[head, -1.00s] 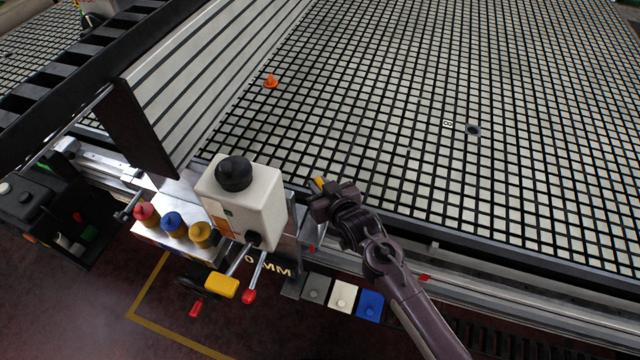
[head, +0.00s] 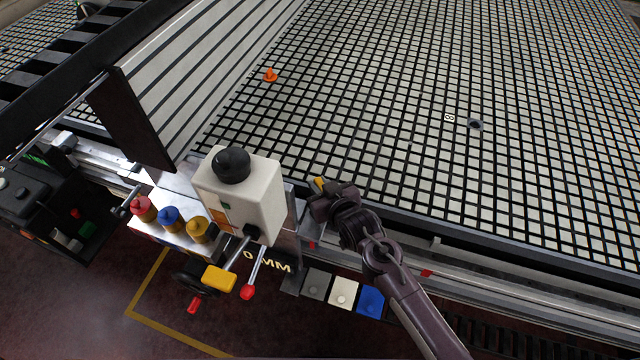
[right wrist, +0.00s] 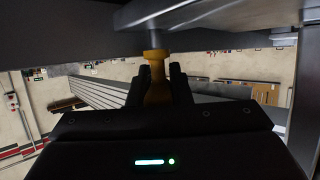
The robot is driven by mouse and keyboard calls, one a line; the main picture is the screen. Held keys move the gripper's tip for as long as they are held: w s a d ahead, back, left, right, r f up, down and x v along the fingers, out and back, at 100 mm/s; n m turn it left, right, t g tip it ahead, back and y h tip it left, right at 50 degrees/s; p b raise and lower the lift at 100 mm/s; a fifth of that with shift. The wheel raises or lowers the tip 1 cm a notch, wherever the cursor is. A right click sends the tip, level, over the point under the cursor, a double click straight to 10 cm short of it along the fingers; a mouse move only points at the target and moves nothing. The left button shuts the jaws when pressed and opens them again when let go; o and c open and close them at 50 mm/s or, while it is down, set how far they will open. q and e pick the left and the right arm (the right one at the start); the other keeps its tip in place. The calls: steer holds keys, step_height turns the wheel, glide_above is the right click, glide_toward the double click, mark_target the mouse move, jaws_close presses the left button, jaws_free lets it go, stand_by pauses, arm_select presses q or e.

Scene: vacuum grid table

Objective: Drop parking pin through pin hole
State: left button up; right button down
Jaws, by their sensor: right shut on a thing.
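My right gripper (head: 320,192) is over the table's near edge, just right of the white control box. It is shut on a yellow pin (right wrist: 156,75), whose yellow end also shows in the head view (head: 318,184). In the right wrist view the pin's yellow body is between the two dark fingers, and a grey shank runs up from it to a grey metal part. I cannot tell whether the shank is inside that part. A round dark hole (head: 475,124) with a small tag beside it is in the grid table (head: 420,185). My left gripper is not in view.
The white control box (head: 240,195) with a black knob and levers stands left of my gripper. Red, blue and yellow knobs (head: 170,218) sit left of it. A slatted gantry (head: 190,85) spans the left. A small orange cone (head: 270,75) stands on the otherwise clear grid.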

steer(key=shift+f, duration=0.45)
steer(key=c, duration=1.3)
jaws_free()
steer(key=shift+f, duration=0.1)
steer(key=shift+o, duration=0.2)
steer(key=shift+s, duration=0.1)
steer(key=shift+s+f+b, duration=0.1)
steer(key=shift+b, duration=0.2)
steer(key=shift+s+d, duration=0.35)
steer(key=shift+s, duration=0.15)
steer(key=r+v, duration=0.1)
steer(key=v, duration=0.5)
steer(key=shift+b, duration=0.4)
steer(key=shift+r, duration=0.15)
steer(key=shift+s, duration=0.1)
